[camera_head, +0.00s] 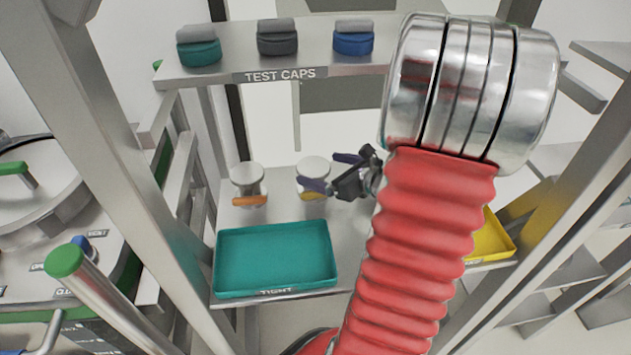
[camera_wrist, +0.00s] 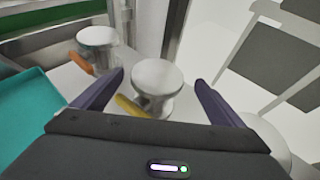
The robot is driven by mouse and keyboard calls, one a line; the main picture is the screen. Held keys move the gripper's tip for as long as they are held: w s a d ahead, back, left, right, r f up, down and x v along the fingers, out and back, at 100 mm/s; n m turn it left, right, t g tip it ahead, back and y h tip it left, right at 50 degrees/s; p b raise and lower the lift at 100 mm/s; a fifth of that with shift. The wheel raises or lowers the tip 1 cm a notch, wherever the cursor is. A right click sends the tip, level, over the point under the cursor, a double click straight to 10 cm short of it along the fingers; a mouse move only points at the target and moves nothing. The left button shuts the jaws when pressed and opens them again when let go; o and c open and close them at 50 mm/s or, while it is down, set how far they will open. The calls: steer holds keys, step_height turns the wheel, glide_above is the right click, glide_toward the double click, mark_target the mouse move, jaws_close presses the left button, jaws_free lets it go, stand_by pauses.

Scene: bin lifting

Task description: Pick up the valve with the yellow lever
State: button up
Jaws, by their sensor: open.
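The valve with the yellow lever (camera_head: 313,178) stands upright on the metal shelf behind the teal tray in the head view. In the wrist view this valve (camera_wrist: 157,86) stands ahead of my gripper, between the two purple fingertips, with its yellow lever towards the lower left. My gripper (camera_head: 332,172) is open and empty, at the valve's right side in the head view, with one finger in front of it and one behind. It also shows in the wrist view (camera_wrist: 158,82). I cannot tell whether a finger touches the valve.
A valve with an orange lever (camera_head: 248,184) stands to the left, also in the wrist view (camera_wrist: 97,46). A teal tray (camera_head: 275,258) lies in front and a yellow tray (camera_head: 490,240) to the right. Several caps stand on the upper shelf (camera_head: 300,62). Metal posts flank the shelf.

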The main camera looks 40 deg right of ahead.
mark_target(307, 165)
steer(key=shift+x, duration=0.85)
steer(key=shift+w, duration=0.1)
steer(key=shift+a+x, duration=0.2)
steer(key=shift+x, duration=2.35)
steer(key=shift+f, duration=0.1)
steer(key=shift+c, duration=0.2)
steer(key=c, duration=1.9)
steer(key=shift+o, duration=0.2)
steer(key=shift+r, duration=5.1)
steer(key=shift+r, duration=0.15)
